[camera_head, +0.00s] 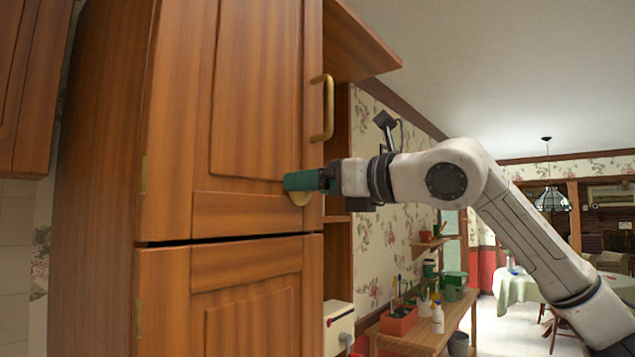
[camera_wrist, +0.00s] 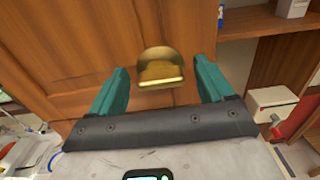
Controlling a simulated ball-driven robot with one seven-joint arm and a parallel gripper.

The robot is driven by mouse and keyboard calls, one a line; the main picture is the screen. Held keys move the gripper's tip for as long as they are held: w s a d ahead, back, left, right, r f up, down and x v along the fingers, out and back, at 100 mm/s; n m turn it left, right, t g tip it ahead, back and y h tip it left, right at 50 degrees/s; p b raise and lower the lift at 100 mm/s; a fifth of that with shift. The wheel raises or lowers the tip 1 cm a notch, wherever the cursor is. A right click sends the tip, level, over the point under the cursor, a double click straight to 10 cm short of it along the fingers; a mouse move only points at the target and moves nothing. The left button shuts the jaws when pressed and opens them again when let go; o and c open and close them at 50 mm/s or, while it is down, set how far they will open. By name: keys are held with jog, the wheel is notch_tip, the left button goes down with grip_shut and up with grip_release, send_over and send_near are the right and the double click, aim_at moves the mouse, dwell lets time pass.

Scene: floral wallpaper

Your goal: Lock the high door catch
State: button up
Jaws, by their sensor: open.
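The high door catch is a rounded brass piece (camera_wrist: 160,68) on the wooden cabinet door. In the wrist view it sits between and just beyond my gripper's two green fingers. The fingers stand on either side of the catch with gaps visible. Whether a finger touches the door cannot be told.
A brass handle (camera_head: 328,108) stands out from the upper door above my gripper. The lower door (camera_head: 255,300) is closed beneath a dark gap. Open shelves (camera_head: 338,255) lie to the right. A workbench (camera_head: 425,335) with bottles and tools stands farther back.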

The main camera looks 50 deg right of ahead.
jog(key=c, duration=1)
jog(key=shift+o, duration=0.2)
jog(key=shift+f+m+b, duration=0.1)
jog(key=shift+m+b, duration=0.3)
jog(key=shift+b, duration=0.25)
jog(key=shift+d+f+m+b, duration=0.1)
jog(key=shift+m+b, duration=2.8)
jog(key=shift+m, duration=0.1)
jog(key=shift+d+f+m+b, duration=0.1)
jog(key=shift+d+m+b, duration=0.05)
jog(key=shift+m+b, duration=2.8)
jog(key=shift+d+f+m+b, duration=0.1)
jog(key=shift+m+b, duration=2.7)
jog(key=shift+m, duration=0.25)
jog(key=shift+r, duration=0.1)
jog(key=o, duration=1)
jog(key=shift+c, duration=0.2)
